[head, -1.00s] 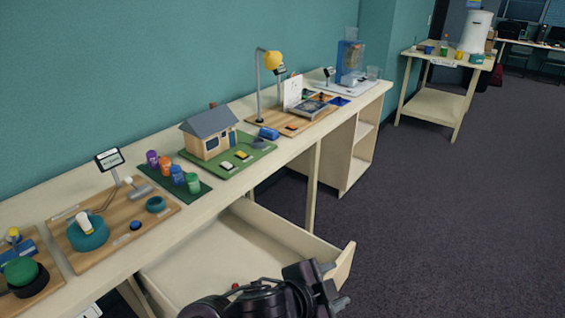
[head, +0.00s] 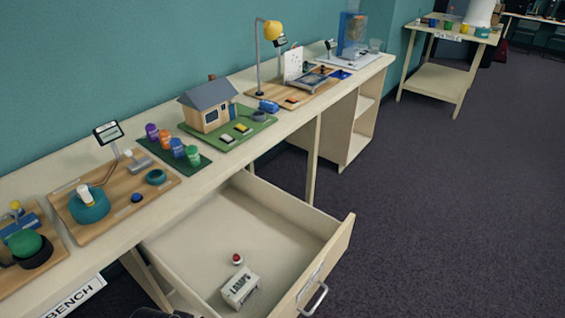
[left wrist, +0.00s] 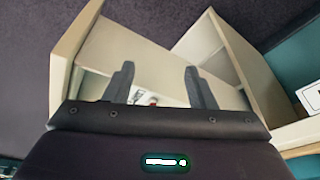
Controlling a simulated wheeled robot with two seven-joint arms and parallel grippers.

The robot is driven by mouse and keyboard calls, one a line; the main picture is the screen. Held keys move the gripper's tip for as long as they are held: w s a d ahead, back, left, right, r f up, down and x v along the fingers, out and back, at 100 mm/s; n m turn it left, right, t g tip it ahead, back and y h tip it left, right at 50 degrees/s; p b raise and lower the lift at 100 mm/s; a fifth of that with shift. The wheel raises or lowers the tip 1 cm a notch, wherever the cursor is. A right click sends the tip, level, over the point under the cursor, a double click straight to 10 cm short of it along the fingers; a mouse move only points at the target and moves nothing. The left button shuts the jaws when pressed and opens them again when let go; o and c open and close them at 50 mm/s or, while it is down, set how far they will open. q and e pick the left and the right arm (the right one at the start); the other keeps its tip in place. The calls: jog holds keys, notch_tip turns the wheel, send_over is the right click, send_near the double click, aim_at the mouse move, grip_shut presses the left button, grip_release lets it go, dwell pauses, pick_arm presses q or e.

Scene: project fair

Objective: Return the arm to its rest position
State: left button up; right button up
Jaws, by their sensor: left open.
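My left gripper (left wrist: 160,85) shows in the left wrist view with its two dark fingers apart and nothing held between them. The open drawer (left wrist: 124,50) lies beyond the fingers, with small items partly visible between them. In the head view only a dark piece of my arm shows at the bottom edge, and the gripper's fingers are out of view. My right gripper is in neither view.
The drawer (head: 343,240) stands pulled out from the bench (head: 226,160). It holds a white box marked LAMPS (head: 240,289) and a small red-topped item (head: 237,259). Project displays, including a model house (head: 208,106), line the bench top. Open carpet (head: 450,220) lies to the right.

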pick_arm(q)
jog(key=s+f+g+b, duration=0.1)
jog(key=s+f+b, duration=0.15)
jog(key=f, duration=1.45)
jog(key=s+f+b, duration=0.1)
jog(key=s+f, duration=0.2)
jog(key=f, duration=1.3)
jog(key=s+a+f+g+b, duration=0.1)
jog(key=s+a+f+b, duration=0.2)
jog(key=s+f, duration=1.3)
jog(key=shift+s+a+f, duration=0.3)
jog(key=shift+s+a, duration=0.05)
jog(key=shift+s, duration=0.25)
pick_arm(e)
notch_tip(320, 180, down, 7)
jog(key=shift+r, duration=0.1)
